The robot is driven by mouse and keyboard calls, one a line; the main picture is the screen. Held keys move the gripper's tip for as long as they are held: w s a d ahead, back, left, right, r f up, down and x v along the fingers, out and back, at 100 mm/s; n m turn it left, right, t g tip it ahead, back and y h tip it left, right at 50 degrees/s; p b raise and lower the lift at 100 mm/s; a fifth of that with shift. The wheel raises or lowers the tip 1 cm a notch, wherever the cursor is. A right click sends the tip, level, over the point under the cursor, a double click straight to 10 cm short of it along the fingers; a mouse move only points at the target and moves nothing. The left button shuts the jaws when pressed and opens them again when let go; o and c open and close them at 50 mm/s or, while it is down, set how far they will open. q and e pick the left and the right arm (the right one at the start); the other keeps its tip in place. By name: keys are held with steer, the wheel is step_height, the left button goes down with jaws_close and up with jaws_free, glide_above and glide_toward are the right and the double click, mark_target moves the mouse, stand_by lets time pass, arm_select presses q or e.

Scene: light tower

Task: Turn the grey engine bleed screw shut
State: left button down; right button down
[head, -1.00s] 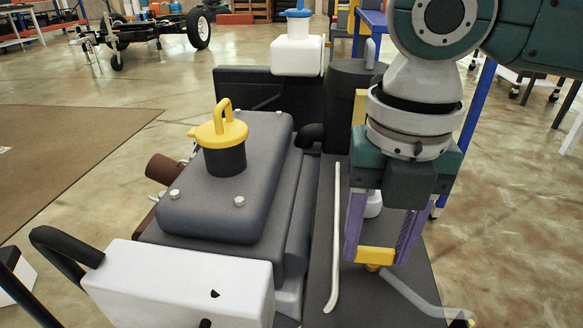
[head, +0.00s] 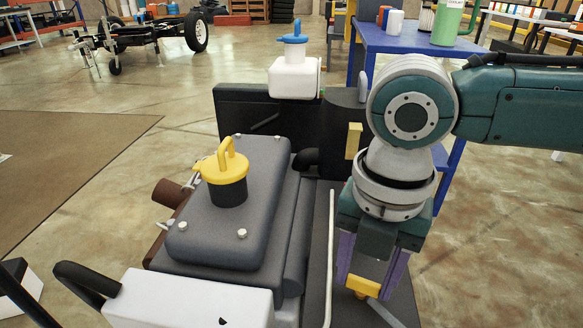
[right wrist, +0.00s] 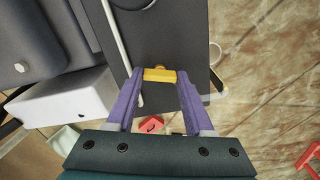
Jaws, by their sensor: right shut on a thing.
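My right gripper (head: 364,285) points down at the right side of the engine. Its purple fingers are shut on a small yellow block (right wrist: 160,75), seen between the fingertips in both views. A grey bar (head: 381,313) runs from beneath the block down and right, out of the head view. I cannot tell whether the block is the head of the bleed screw; any screw thread is hidden below it. Round grey bolt heads (head: 242,233) sit on the dark grey engine cover (head: 215,252). My left gripper is not in view.
A yellow cap with a loop handle (head: 228,170) stands on the engine cover. A pale upright rod (head: 330,250) is just left of the gripper. A white tank with a blue cap (head: 294,77) is behind. A blue table (head: 420,42) stands at the back right.

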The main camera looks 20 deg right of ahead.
mark_target(364, 281)
steer(key=m+p, duration=0.6)
steer(key=shift+r+m+p, duration=0.25)
steer(key=shift+m+p, duration=0.05)
steer(key=shift+p, duration=0.05)
steer(key=m+p, duration=0.2)
steer(key=m, duration=0.2)
steer(key=shift+f+p, duration=0.1)
steer(key=shift+p, duration=0.3)
steer(key=shift+f+m+p, duration=0.1)
steer(key=shift+m+p, duration=0.6)
steer(key=shift+m, duration=1.4)
steer(key=shift+c, duration=1.4)
jaws_free()
step_height(364, 281, up, 10)
steer(key=p, duration=0.5)
steer(key=shift+p, duration=0.35)
